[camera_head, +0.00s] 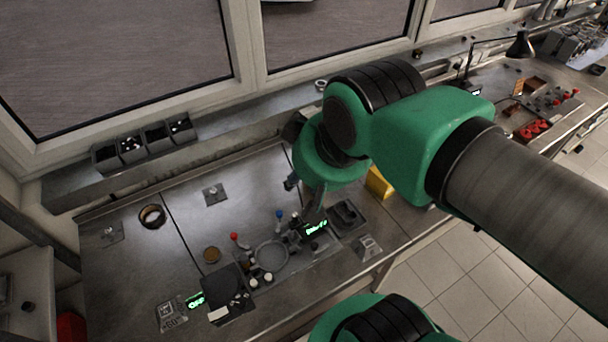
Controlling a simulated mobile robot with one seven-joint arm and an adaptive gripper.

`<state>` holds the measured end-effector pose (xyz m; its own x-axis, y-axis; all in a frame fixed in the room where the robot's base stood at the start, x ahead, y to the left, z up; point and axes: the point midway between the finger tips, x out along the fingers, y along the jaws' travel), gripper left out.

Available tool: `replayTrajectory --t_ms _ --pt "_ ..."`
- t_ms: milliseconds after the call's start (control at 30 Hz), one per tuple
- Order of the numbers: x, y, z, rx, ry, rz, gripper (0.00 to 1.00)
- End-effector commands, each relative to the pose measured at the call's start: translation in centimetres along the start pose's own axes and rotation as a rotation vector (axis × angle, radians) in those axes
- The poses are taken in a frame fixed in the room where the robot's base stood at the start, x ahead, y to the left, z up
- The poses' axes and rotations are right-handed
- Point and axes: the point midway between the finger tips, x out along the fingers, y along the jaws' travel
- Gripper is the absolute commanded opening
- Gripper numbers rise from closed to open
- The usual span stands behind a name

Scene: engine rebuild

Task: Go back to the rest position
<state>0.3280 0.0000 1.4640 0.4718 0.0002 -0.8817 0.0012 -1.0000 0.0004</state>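My green and black arm reaches in from the right and bends down over the steel workbench (140,262). My gripper (304,196) hangs below the green wrist, above the bench and near a fixture with a round ring (271,254). It is small, dark and partly hidden by the wrist, so I cannot tell how far its fingers are apart. I see no object clearly held in it.
Near the fixture are a red knob (234,236), a blue knob (280,214), a dark scale (230,290) and a black tray (346,214). A yellow block (379,183) lies beside my arm. Bins (157,137) stand on the window ledge. The bench's left part is mostly clear.

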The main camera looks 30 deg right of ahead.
Motion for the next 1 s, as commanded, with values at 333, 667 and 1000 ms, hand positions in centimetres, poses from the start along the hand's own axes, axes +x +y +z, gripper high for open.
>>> replayTrajectory --t_ms 333,667,1000 --pt "0.5 0.0 0.2 0.001 0.000 0.000 0.32" --pt "4.5 0.0 2.4 0.001 0.000 0.000 0.32" --pt "10.1 0.0 5.3 0.001 0.000 0.000 0.32"
